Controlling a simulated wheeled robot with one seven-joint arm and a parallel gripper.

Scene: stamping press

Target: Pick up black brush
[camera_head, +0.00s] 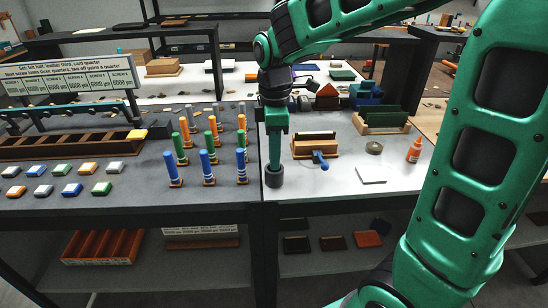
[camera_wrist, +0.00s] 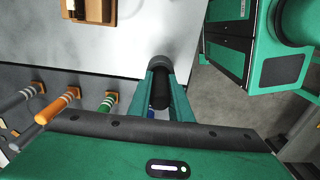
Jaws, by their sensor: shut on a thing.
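The black brush (camera_head: 274,179) is a dark, short cylinder with a round end. It shows below the fingers of my green gripper (camera_head: 275,168), at the front edge of the white tabletop. In the wrist view the brush (camera_wrist: 159,63) points away between the two green fingers of my gripper (camera_wrist: 165,90), which are shut on it. Its upper part is hidden between the fingers. I cannot tell whether its lower end touches the table or hangs just above it.
Blue, green and orange striped posts (camera_head: 208,167) stand left on the grey table (camera_head: 120,195). Right are a wooden block with a blue handle (camera_head: 318,149), a white pad (camera_head: 370,175), a tape roll (camera_head: 374,147) and an orange bottle (camera_head: 414,150). White tabletop (camera_head: 335,190) is clear in front.

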